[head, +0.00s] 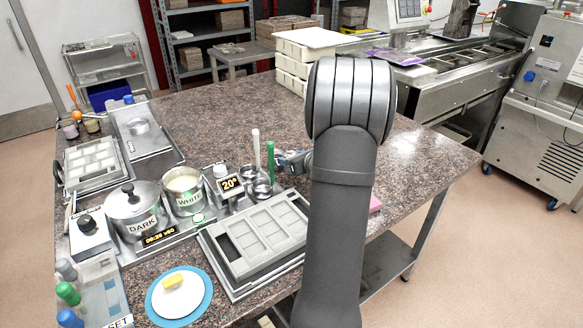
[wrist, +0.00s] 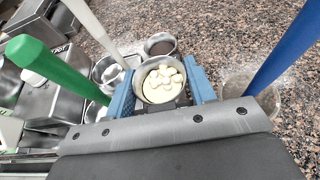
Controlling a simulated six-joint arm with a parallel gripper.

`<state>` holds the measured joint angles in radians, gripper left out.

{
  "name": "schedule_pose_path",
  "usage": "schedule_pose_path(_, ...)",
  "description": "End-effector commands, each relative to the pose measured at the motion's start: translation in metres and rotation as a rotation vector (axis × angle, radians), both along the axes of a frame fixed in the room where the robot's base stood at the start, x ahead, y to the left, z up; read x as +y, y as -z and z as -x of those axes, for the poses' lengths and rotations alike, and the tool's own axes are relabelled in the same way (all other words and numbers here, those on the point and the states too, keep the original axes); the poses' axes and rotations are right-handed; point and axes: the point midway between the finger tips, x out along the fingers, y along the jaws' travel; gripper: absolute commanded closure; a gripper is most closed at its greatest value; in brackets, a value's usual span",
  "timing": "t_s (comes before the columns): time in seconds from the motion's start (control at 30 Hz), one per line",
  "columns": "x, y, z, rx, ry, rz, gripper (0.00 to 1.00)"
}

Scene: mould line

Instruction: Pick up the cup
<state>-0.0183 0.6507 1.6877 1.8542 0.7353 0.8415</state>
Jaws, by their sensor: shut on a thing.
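In the wrist view a small metal cup (wrist: 139,84) filled with pale, rounded pieces sits between the two blue fingers of my gripper (wrist: 163,76). The fingers are shut on the cup, one on each side, and the cup looks upright. I cannot tell whether it still touches the surface below. In the head view my gripper (head: 284,158) shows only in part, at the left of my dark arm, beside the green handle; the held cup cannot be made out there.
Near the held cup are a cup with dark contents (wrist: 160,44) and another metal cup (wrist: 104,70). A green handle (wrist: 52,66), a white handle (wrist: 92,22) and a blue handle (wrist: 286,45) rise close by. A grey mould tray (head: 232,262) lies in front.

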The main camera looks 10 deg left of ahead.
Motion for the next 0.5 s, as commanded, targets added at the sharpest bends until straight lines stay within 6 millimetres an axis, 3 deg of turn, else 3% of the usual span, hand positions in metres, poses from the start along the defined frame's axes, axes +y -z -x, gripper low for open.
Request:
schedule_pose_path(0.03, -0.016, -0.007, 0.003, -0.001, 0.009, 0.001, 0.74)
schedule_pose_path(0.2, -0.051, -0.029, 0.015, 0.000, 0.008, 0.002, 0.74)
schedule_pose_path(0.5, -0.095, -0.057, 0.031, 0.001, 0.005, 0.001, 0.74)
